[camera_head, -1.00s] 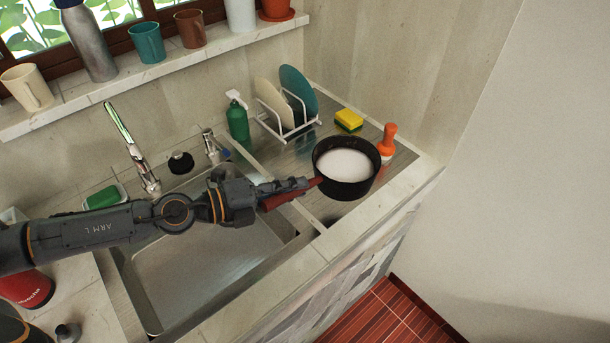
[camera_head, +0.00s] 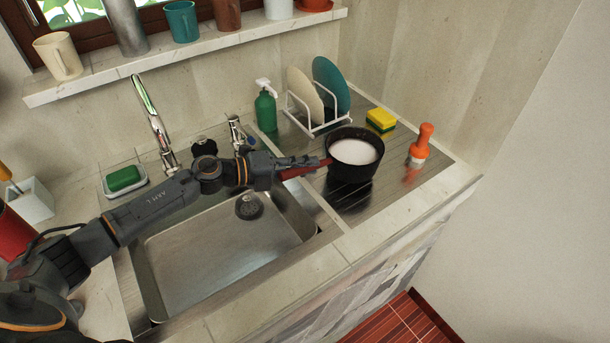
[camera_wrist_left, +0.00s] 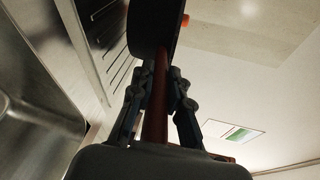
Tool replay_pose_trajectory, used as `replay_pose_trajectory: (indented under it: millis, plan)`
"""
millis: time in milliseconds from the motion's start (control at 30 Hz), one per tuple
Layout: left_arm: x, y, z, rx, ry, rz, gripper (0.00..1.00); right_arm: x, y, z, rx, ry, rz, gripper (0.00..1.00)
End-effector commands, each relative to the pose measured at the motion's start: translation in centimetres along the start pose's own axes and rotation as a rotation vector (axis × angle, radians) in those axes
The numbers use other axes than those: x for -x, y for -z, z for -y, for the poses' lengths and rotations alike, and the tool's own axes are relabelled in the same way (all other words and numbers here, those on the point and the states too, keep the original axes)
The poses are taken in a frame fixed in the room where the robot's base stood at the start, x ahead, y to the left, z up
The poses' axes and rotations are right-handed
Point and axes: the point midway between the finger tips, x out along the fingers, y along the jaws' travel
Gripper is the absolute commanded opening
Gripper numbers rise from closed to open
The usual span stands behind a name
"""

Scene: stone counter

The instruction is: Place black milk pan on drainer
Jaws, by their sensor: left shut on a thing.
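The black milk pan (camera_head: 352,172) has a pale interior and a dark red handle (camera_head: 298,171). My left gripper (camera_head: 300,164) is shut on the handle. In the left wrist view the handle (camera_wrist_left: 156,95) runs between the fingers, and the dark pan (camera_wrist_left: 154,22) is at the top. The pan is upright over the ribbed metal drainer (camera_head: 395,178), right of the sink. I cannot tell whether its base touches the drainer. My right gripper is not in view.
A white rack (camera_head: 322,124) with plates stands behind the pan. A green soap bottle (camera_head: 265,108) stands behind. The sink (camera_head: 225,250) is left of the drainer.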

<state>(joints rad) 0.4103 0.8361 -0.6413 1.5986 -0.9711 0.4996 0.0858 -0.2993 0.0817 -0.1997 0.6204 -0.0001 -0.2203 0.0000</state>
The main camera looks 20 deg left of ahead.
Motion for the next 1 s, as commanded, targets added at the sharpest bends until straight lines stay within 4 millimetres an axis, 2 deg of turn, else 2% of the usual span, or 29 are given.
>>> replay_pose_trajectory:
  millis: [200, 567, 600, 700, 1000]
  plan:
    - [-0.6, 0.4, -2.2, 0.003, 0.006, 0.003, 0.0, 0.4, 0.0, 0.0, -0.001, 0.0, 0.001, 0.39]
    - [-0.6, 0.4, -2.6, 0.0, 0.005, 0.002, 0.0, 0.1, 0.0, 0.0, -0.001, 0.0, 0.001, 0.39]
    - [-0.6, 0.6, -3.0, 0.002, -0.001, 0.0, 0.21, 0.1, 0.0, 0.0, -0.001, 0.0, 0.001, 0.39]
    - [-0.6, 0.6, -3.0, 0.002, -0.002, 0.0, 0.4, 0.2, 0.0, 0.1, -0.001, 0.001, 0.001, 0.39]
    - [-0.6, 0.5, -2.9, 0.002, -0.002, 0.001, 0.4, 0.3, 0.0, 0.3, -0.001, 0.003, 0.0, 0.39]
